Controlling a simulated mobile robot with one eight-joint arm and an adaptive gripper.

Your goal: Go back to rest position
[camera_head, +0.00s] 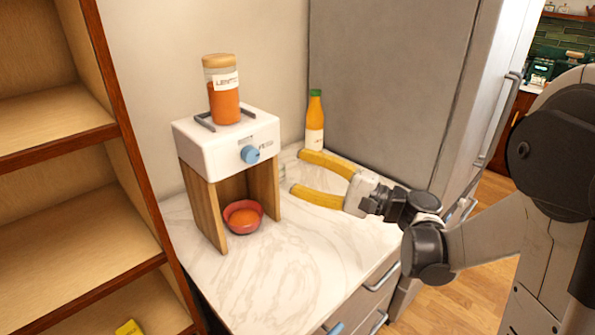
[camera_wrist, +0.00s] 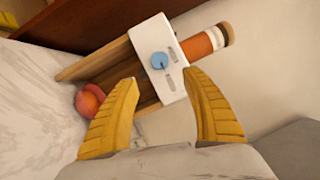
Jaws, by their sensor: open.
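My gripper (camera_head: 296,171) has two yellow fingers, spread wide with nothing between them. It is above the marble counter (camera_head: 300,265), to the right of a white and wooden dispenser (camera_head: 226,146). In the wrist view my gripper (camera_wrist: 164,82) points toward the dispenser (camera_wrist: 160,62) and its blue knob (camera_wrist: 159,60). A red bowl (camera_head: 243,217) with orange contents stands in the dispenser's lower opening. A jar of orange-red contents (camera_head: 225,100) stands on top of the dispenser. My arm reaches in from the right.
An orange bottle with a green cap (camera_head: 315,120) stands behind my gripper's fingers. A grey fridge (camera_head: 390,80) rises behind my arm at the right. Wooden shelves (camera_head: 60,150) stand at the left, with a yellow object (camera_head: 129,327) low down. The counter's front is clear.

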